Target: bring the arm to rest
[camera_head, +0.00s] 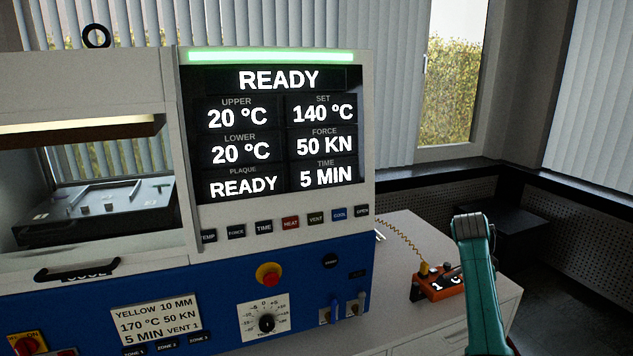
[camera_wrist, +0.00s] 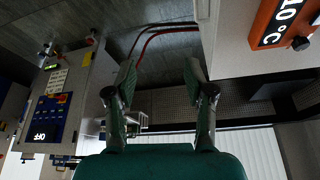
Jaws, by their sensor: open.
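My gripper (camera_wrist: 161,75) shows in the wrist view with its two fingers spread wide apart. The wrist view is strongly tilted. In the head view a teal link of my arm (camera_head: 480,285) stands upright at the lower right, beside the press; the gripper itself cannot be made out there.
The press (camera_head: 225,220) fills the head view's left; its screen (camera_head: 280,135) reads READY. An orange box (camera_head: 440,286) sits on the white bench (camera_head: 400,232), close left of my arm. In the wrist view, a grey cabinet (camera_wrist: 72,90) stands left and an orange readout (camera_wrist: 283,22) upper right.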

